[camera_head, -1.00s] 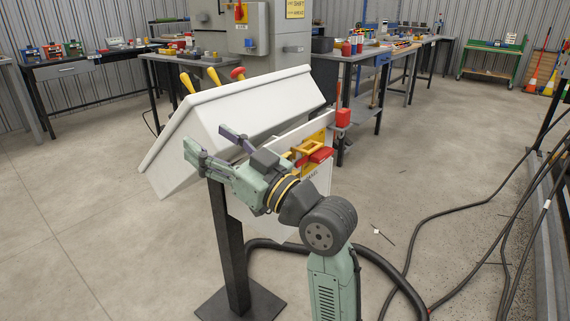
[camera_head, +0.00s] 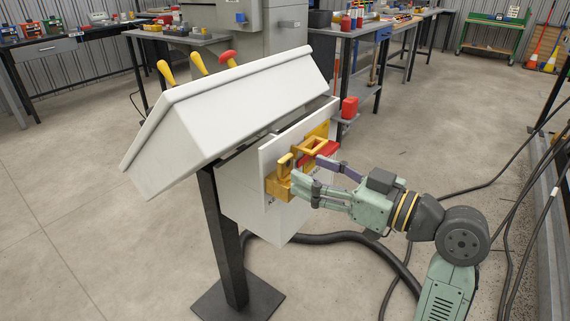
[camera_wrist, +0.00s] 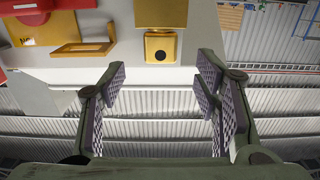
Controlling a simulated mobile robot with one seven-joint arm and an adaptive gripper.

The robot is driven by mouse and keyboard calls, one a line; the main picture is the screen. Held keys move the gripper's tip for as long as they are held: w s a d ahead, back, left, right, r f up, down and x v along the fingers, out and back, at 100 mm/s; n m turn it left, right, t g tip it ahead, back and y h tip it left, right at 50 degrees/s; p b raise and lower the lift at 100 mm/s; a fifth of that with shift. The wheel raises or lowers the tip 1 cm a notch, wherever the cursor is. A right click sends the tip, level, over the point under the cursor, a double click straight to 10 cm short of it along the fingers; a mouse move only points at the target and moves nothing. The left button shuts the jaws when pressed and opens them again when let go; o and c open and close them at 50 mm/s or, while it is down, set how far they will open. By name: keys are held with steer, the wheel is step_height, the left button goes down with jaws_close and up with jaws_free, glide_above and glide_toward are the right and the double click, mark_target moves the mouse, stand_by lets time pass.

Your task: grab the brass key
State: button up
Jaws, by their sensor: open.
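A brass-yellow lock-like block (camera_head: 278,186) is on the front panel of the white box, with a rounded yellow piece (camera_head: 285,162) standing up at its top. That piece may be the brass key, but I cannot tell for sure. In the wrist view a yellow block with a dark round spot (camera_wrist: 161,47) lies ahead, between and beyond my fingertips. My gripper (camera_head: 308,173) is open in front of the panel, its fingers pointing at it. In the wrist view my gripper (camera_wrist: 162,75) has nothing between its two pads. Part of the block is behind a finger in the head view.
A yellow hoop handle (camera_head: 312,146) and a red part (camera_head: 322,151) sit beside the block on the panel. The white box (camera_head: 225,105) with a sloped lid stands on a dark post (camera_head: 225,240). Black cables (camera_head: 480,187) lie on the floor to the right.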

mark_target(288, 165)
steer(key=shift+f+p+x, duration=0.2)
steer(key=shift+p+x, duration=0.2)
steer(key=shift+x, duration=1.3)
steer(key=shift+f+p+x, duration=0.15)
steer(key=shift+p+x, duration=0.25)
steer(key=shift+x, duration=1.35)
steer(key=shift+s, duration=0.1)
steer(key=shift+c, duration=0.6)
steer(key=c, duration=1.2)
steer(key=shift+o, duration=0.2)
steer(key=shift+r, duration=0.1)
